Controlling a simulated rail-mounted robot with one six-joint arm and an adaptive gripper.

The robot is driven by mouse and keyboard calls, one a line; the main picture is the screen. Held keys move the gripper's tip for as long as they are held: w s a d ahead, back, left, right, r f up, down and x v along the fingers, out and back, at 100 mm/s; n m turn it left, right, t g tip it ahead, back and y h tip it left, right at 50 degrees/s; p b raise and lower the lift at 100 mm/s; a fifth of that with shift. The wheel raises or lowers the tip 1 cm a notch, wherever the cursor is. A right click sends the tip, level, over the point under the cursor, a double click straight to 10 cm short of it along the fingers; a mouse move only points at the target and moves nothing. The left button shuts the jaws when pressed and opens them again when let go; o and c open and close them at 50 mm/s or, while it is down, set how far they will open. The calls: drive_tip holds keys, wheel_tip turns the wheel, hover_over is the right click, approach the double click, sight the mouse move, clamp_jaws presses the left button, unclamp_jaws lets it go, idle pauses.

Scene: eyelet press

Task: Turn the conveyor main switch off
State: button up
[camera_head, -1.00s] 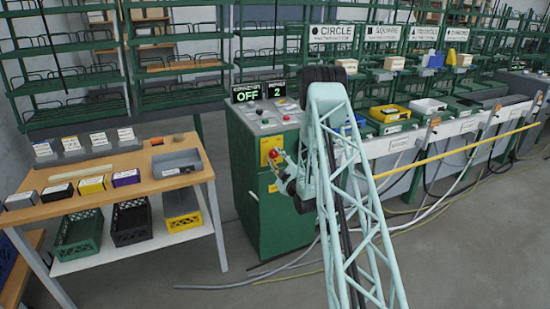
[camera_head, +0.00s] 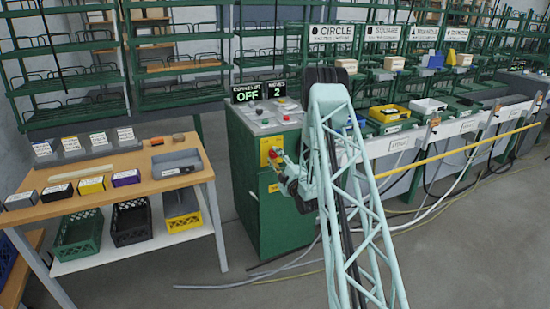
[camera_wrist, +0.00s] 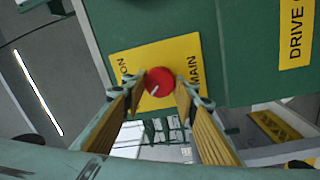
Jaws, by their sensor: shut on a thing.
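The conveyor main switch is a red round knob (camera_wrist: 159,82) with a pale pointer line, on a yellow plate (camera_wrist: 128,66) lettered "MAIN" and "ON" in the wrist view. The plate is on the side of the green control cabinet (camera_head: 262,222). My gripper (camera_wrist: 158,97) has its two yellow-padded fingers on either side of the knob and is shut on it. In the head view my gripper (camera_head: 280,160) is at the yellow plate (camera_head: 268,146), and the arm partly covers the cabinet. A display (camera_head: 247,93) on top of the cabinet reads "OFF".
A second display (camera_head: 276,90) reads "2". A wooden workbench (camera_head: 140,177) with small boxes and crates stands to the left. The conveyor with a yellow rail (camera_head: 455,153) runs to the right. Cables (camera_head: 225,287) lie on the floor.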

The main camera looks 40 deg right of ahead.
drive_tip(key=o, duration=0.8)
drive_tip(key=shift+o, duration=0.2)
drive_tip(key=shift+s, duration=0.15)
drive_tip(key=v, duration=1.1)
drive_tip(key=shift+s+a, duration=0.2)
drive_tip(key=shift+s, duration=0.15)
